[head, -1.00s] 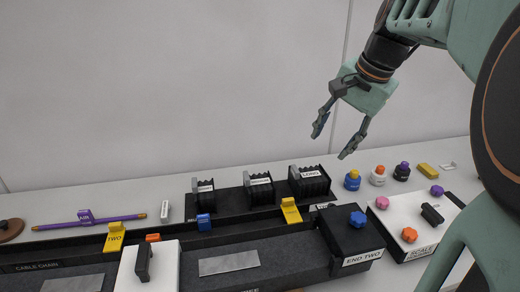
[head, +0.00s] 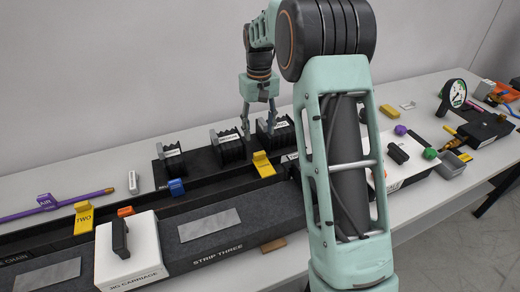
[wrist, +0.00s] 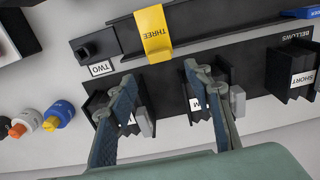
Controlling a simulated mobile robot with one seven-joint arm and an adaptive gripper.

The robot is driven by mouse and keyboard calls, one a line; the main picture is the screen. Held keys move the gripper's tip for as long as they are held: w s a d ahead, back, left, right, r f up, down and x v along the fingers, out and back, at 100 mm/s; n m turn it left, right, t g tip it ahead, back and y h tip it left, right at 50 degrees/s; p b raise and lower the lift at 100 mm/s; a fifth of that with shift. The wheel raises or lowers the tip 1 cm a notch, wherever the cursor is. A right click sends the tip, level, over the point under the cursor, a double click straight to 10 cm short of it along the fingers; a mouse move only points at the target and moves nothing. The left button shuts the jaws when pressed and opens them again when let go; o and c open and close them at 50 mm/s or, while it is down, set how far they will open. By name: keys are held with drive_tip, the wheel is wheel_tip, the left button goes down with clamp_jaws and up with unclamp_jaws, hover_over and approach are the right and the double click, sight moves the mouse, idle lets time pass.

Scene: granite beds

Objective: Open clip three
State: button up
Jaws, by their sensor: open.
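Clip three is a yellow clip (head: 263,164) on the dark rail in front of the bellows blocks. In the wrist view the yellow clip (wrist: 155,36) reads THREE and sits near the top, across the dark rail. I cannot tell from its shape whether it is open or shut. My gripper (head: 259,128) hangs with its fingers down over the bellows blocks, behind the clip. In the wrist view my gripper (wrist: 158,80) is open and empty, its fingers spread wide, with the clip beyond the tips and apart from them.
Black bellows blocks (head: 231,148) stand in a row behind the rail. A second yellow clip (head: 83,218), marked TWO, and a blue clip (head: 176,187) are to the left. A white carriage (head: 125,253) is in front. My arm hides the rail's right end.

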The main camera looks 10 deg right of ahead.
sight(259, 153)
wheel_tip(259, 153, down, 9)
idle(0.3)
drive_tip(key=shift+c, duration=0.4)
clamp_jaws()
